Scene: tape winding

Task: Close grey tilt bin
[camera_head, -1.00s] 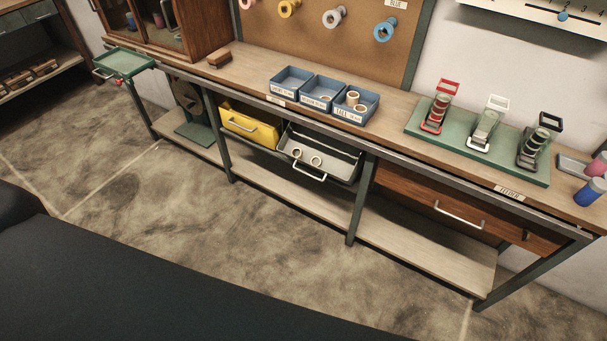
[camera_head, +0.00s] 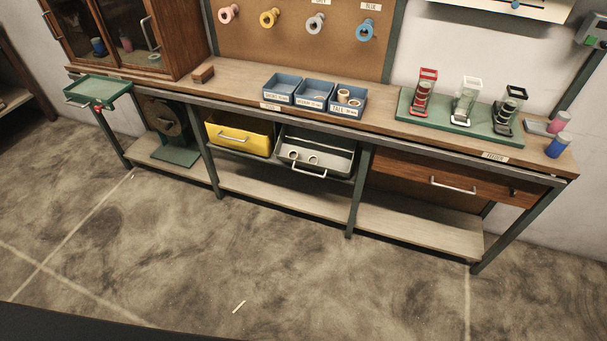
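The grey tilt bin (camera_head: 318,157) hangs under the workbench top, right of the yellow bin. It is tilted out and open, with its front handle (camera_head: 308,172) facing me. Neither of my grippers is in view.
The workbench top (camera_head: 385,121) holds blue trays (camera_head: 313,91) and a green board (camera_head: 455,118) with three dispensers. A wooden drawer (camera_head: 450,180) is to the right of the bins. A green tray (camera_head: 98,90) juts out at the left.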

